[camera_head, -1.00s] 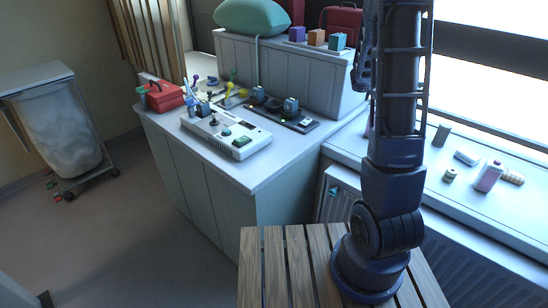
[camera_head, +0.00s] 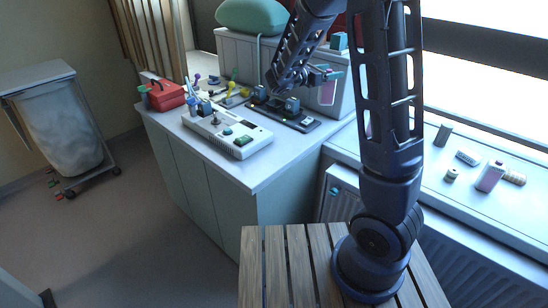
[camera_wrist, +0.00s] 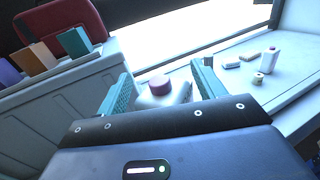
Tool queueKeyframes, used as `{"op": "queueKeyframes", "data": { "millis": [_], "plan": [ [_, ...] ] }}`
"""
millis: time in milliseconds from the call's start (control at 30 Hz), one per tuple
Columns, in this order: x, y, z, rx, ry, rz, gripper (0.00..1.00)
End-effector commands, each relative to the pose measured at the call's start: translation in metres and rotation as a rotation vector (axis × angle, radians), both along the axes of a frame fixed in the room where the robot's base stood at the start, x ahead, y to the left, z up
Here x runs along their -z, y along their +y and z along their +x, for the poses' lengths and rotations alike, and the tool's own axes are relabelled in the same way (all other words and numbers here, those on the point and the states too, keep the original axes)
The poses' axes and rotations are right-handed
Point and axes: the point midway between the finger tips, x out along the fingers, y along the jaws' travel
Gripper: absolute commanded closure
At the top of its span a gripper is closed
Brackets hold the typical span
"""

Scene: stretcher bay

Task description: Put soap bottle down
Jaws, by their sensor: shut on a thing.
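My gripper (camera_head: 324,76) is shut on a soap bottle (camera_head: 327,94), pale pink, which hangs below the teal fingers in the head view. In the wrist view the bottle's pinkish-red cap (camera_wrist: 159,85) and pale shoulders show between the two teal fingers; its lower part is hidden. The bottle appears held in the air in front of the raised grey cabinet, near the counter's right end. I cannot tell its exact height above any surface. A second pink and white bottle (camera_head: 489,178) stands on the windowsill (camera_head: 462,207).
The sill also holds a grey box (camera_head: 442,135) and several small items. The counter (camera_head: 262,174) carries a white control device (camera_head: 226,132), a dark tray with knobs (camera_head: 303,122) and a red toolbox (camera_head: 164,95). Coloured boxes (camera_wrist: 38,56) stand on the raised cabinet. A slatted wooden surface (camera_head: 278,270) lies in front.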

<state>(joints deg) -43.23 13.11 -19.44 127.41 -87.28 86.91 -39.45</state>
Motion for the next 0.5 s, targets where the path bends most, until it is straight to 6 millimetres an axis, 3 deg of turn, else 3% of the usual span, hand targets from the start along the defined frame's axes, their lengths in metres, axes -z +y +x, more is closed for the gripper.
{"op": "queueKeyframes", "data": {
  "millis": [100,500],
  "plan": [
    [-0.002,0.04,-0.01,-0.06,0.0,0.0,0.79],
    [-0.009,0.156,-0.061,-0.236,0.004,0.0,0.79]
  ]
}}
